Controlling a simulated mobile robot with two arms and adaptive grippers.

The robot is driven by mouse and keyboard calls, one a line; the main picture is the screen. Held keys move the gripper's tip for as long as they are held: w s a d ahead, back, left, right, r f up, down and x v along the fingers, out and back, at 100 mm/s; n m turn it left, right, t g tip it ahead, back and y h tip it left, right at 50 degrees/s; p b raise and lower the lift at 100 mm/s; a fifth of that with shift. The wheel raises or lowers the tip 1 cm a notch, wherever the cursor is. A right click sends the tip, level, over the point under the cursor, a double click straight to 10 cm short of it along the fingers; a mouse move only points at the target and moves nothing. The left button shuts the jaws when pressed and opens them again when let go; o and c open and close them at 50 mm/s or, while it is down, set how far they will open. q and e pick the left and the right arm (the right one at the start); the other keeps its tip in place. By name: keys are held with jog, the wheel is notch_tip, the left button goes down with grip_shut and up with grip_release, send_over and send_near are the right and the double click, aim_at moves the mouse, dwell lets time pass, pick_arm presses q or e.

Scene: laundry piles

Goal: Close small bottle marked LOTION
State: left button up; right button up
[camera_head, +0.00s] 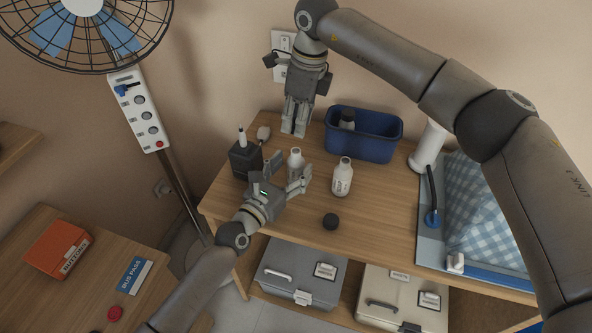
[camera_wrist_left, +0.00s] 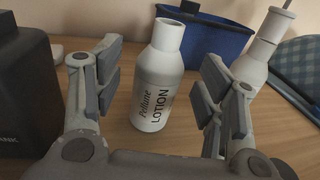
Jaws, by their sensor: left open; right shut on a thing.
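The small white bottle marked LOTION (camera_wrist_left: 160,85) stands upright on the wooden table in the left wrist view. In the head view the same bottle (camera_head: 295,158) stands near the table's left side. My left gripper (camera_head: 286,174) is open, with its fingers on either side of the bottle; in the left wrist view there are gaps between the fingers and the bottle. My right gripper (camera_head: 296,118) points down above and behind the bottle, apart from it. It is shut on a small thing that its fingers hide.
Another white bottle (camera_head: 343,177) stands to the right. A dark holder (camera_head: 245,160) is close on the left. A blue bin (camera_head: 373,146) stands behind, and a white cylinder (camera_head: 429,146) is farther right.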

aim_at(294, 150)
pick_arm(q)
jog(key=shift+x, duration=1.3)
grip_shut()
pick_arm(e)
jog(key=shift+f, duration=2.45)
